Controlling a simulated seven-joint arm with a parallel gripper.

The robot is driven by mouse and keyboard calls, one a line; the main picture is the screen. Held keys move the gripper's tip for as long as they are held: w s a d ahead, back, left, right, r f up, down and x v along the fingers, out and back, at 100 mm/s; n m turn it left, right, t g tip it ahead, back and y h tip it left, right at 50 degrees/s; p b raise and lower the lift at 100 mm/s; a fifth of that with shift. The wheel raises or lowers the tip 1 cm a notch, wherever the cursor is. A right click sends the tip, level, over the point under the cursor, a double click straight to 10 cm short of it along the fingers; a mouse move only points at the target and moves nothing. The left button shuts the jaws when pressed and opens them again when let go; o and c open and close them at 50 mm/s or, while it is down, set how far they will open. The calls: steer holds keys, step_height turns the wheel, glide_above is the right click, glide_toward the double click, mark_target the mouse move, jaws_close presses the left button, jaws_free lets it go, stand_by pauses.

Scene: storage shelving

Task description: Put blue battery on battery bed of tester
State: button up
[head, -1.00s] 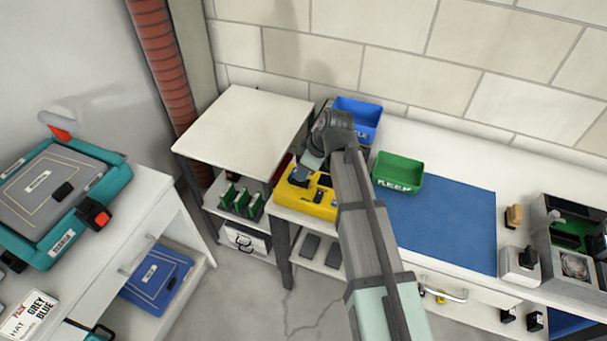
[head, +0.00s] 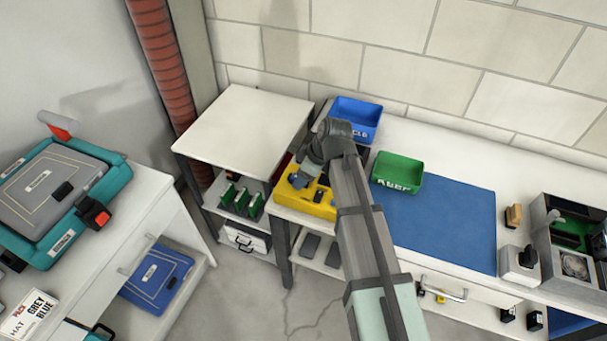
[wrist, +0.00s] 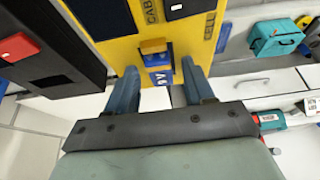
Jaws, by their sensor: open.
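The yellow tester (head: 318,207) sits on the left end of the workbench. It fills the upper middle of the wrist view (wrist: 120,52), with CABLE and CELL lettering and dark pads. My gripper (wrist: 158,66) is open over the tester's face, its two fingers apart. A small blue block (wrist: 153,47) with a yellow band lies between and just beyond the fingertips, on the tester; I cannot tell for sure whether it is the blue battery. A blue patch marked V (wrist: 160,78) shows below it. In the head view my gripper (head: 298,182) hides part of the tester.
A blue bin (head: 355,117) and a green bin (head: 398,172) stand behind and right of the tester. A blue mat (head: 440,225) leaves clear bench to the right. A white-topped shelf (head: 245,125) stands left.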

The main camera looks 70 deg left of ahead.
steer(key=shift+r, duration=0.1)
steer(key=v, duration=1.2)
